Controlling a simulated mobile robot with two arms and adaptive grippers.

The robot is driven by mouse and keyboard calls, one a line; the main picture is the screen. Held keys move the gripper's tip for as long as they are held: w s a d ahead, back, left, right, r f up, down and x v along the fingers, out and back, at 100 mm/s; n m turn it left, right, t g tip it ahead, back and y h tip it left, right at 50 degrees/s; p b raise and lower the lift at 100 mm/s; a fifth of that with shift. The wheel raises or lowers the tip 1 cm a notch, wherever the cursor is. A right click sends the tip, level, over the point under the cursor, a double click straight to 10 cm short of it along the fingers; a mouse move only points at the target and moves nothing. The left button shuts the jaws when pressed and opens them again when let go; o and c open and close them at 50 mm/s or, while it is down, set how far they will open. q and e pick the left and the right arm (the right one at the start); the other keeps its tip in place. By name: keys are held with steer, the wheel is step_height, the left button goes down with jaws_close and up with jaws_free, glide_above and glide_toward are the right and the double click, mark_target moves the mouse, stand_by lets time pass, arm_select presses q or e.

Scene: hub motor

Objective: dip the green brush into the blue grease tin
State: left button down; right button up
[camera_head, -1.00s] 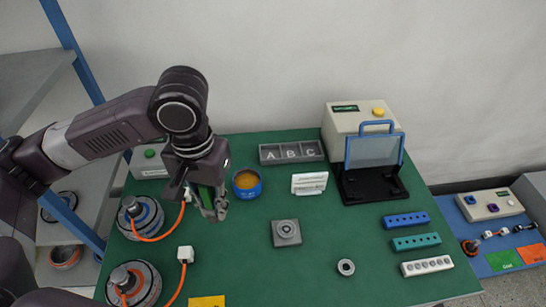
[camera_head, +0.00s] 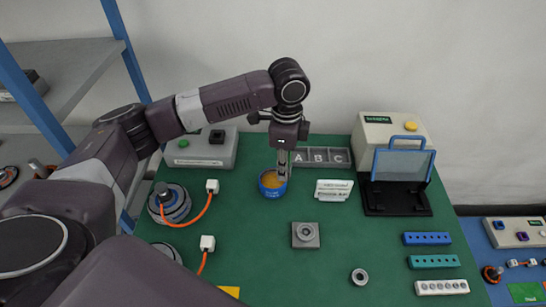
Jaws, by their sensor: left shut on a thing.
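The blue grease tin (camera_head: 271,193) stands open on the green table, with yellow-orange grease inside. My left gripper (camera_head: 283,170) points straight down over the right part of the tin, and its fingers overlap the tin's back right rim in the camera_head view. It is shut on the green brush, which is barely visible now because the gripper hides it. I cannot tell whether the bristles touch the grease. My right gripper is not in view.
A grey A-B-C tray (camera_head: 322,166) lies right behind my left gripper, and a white card stand (camera_head: 334,192) is right of the tin. A grey block (camera_head: 305,236) lies in front. A wheel hub (camera_head: 170,203) with an orange cable is at left.

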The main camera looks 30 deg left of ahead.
arm_select(q)
steer(key=w+a+f+m+b, duration=0.1)
steer(key=a+f+m, duration=0.1)
steer(key=f+m, duration=0.1)
steer(key=w+a+f+m+b, duration=0.1)
steer(key=w+a+f+m, duration=0.1)
steer(key=f+m, duration=0.1)
steer(key=w+a+f+m+b, duration=0.1)
steer(key=w+a+f+m, duration=0.1)
steer(key=f+m, duration=0.1)
steer(key=shift+w+f+m, duration=0.2)
steer(key=shift+f+m, duration=0.1)
steer(key=shift+f, duration=0.05)
stand_by(0.3)
stand_by(0.4)
steer(key=shift+f+b, duration=1.15)
steer(key=shift+f, duration=1.45)
steer(key=shift+r, duration=0.1)
step_height(320, 180, up, 8)
steer(key=p, duration=0.8)
steer(key=shift+r, duration=0.15)
